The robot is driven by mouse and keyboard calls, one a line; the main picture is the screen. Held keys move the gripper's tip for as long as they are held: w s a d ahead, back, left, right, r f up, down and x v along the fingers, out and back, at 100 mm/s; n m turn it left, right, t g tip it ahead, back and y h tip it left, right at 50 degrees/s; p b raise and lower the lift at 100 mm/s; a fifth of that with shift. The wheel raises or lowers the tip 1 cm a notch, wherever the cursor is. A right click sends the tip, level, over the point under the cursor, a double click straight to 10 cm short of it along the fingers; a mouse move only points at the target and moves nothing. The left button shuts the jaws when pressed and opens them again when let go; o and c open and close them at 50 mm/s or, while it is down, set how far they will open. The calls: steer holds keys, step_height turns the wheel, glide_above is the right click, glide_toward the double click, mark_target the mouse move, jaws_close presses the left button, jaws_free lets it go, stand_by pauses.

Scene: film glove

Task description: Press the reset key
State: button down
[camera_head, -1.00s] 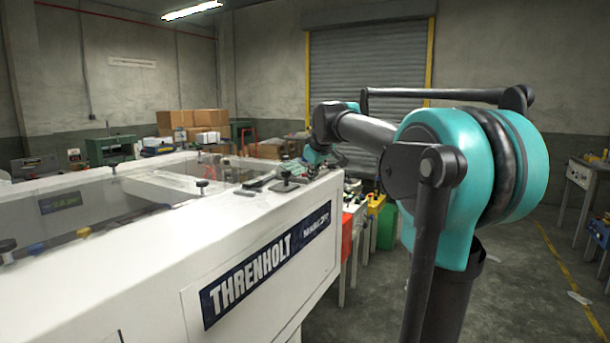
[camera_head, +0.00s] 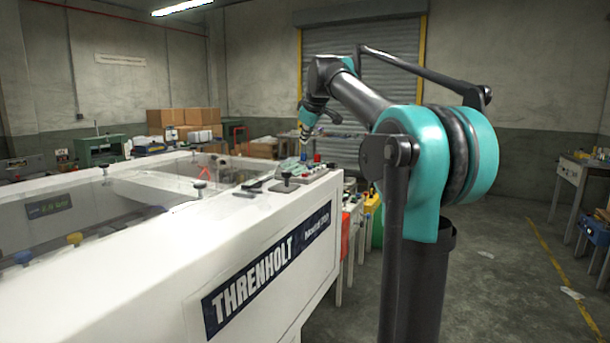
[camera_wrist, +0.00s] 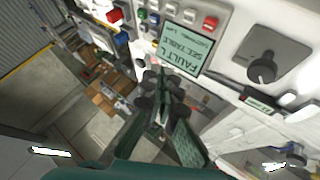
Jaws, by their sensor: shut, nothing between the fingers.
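My gripper (camera_wrist: 160,92) is shut and empty, pointing at the control panel in the wrist view. In the head view my gripper (camera_head: 305,138) hangs above the far end of the white THRENHOLT machine (camera_head: 150,290). The panel in the wrist view has a lit display (camera_wrist: 181,45) reading "FAULT L" and "SEE TABLE". Around it are a red key (camera_wrist: 210,22), a white key (camera_wrist: 190,15), a green button (camera_wrist: 142,14) and a blue button (camera_wrist: 154,19). I cannot read which key is reset. The fingers appear close to the display's lower edge; contact cannot be told.
A black rotary knob (camera_wrist: 264,67) stands out right of the display, and a larger red button (camera_wrist: 113,15) sits at the panel's upper left. Clear covers and small knobs (camera_head: 200,187) top the machine.

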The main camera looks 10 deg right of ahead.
mark_target(305, 174)
steer(key=shift+f, duration=4.4)
steer(key=shift+f, duration=0.1)
steer(key=shift+f, duration=0.35)
steer(key=shift+f, duration=0.4)
steer(key=shift+r, duration=0.85)
steer(key=shift+r, duration=0.1)
steer(key=shift+r, duration=2.4)
